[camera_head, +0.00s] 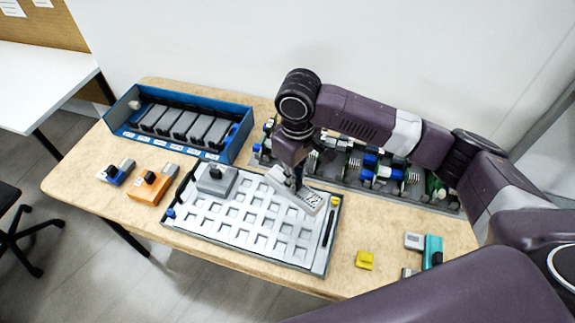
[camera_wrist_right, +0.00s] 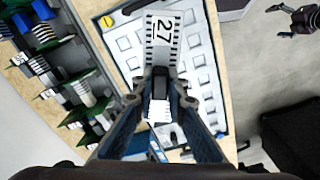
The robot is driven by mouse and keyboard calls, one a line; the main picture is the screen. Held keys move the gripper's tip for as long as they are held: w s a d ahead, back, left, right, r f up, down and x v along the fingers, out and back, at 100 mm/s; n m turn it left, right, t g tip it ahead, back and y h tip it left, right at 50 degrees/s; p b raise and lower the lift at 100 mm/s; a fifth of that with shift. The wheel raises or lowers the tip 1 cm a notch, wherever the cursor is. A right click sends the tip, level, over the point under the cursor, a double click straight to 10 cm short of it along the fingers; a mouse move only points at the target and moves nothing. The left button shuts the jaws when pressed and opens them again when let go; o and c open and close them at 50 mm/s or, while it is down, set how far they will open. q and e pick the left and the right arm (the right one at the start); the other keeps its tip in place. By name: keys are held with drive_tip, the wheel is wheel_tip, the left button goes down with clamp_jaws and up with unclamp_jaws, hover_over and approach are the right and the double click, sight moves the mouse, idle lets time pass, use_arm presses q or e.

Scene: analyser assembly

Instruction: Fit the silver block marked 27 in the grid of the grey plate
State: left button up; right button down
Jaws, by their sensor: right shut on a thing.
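The silver block marked 27 (camera_head: 310,199) is a long flat piece, held over the right rear part of the grey plate (camera_head: 228,243). The plate has rows of square recesses. I cannot tell whether the block touches the plate. My left gripper is not in view.
A grey block with a black knob (camera_head: 215,181) sits on the plate's rear left. A blue tray (camera_head: 240,142) of grey modules stands behind. A rack of coloured parts (camera_head: 380,172) lies at the rear right. Orange (camera_head: 150,187), yellow (camera_head: 364,260) and teal (camera_head: 432,250) pieces flank the plate.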

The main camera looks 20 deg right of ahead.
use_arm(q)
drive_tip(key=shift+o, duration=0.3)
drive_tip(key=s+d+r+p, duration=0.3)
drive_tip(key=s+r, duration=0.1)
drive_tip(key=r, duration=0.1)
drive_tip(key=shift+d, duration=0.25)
use_arm(e)
drive_tip(key=f+n, duration=0.1)
drive_tip(key=w+f+n, duration=0.1)
drive_tip(key=w+d+f+n, duration=0.1)
drive_tip(key=n, duration=0.1)
drive_tip(key=shift+f, duration=0.3)
drive_tip(key=shift+w+a+f+n+p, duration=0.15)
drive_tip(key=shift+w+f+n+p, duration=0.1)
drive_tip(key=shift+f+n+p, duration=0.05)
drive_tip(key=shift+w+a+f+b, duration=0.1)
drive_tip(key=shift+w+f+b, duration=0.05)
drive_tip(key=shift+f+b, duration=0.2)
drive_tip(key=shift+f, duration=0.2)
drive_tip(key=shift+f+b, duration=0.7)
drive_tip(key=shift+b, duration=0.45)
use_arm(q)
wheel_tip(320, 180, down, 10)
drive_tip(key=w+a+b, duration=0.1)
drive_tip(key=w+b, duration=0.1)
drive_tip(key=b, duration=0.5)
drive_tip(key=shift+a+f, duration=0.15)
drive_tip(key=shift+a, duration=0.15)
use_arm(e)
drive_tip(key=shift+f, duration=3.8)
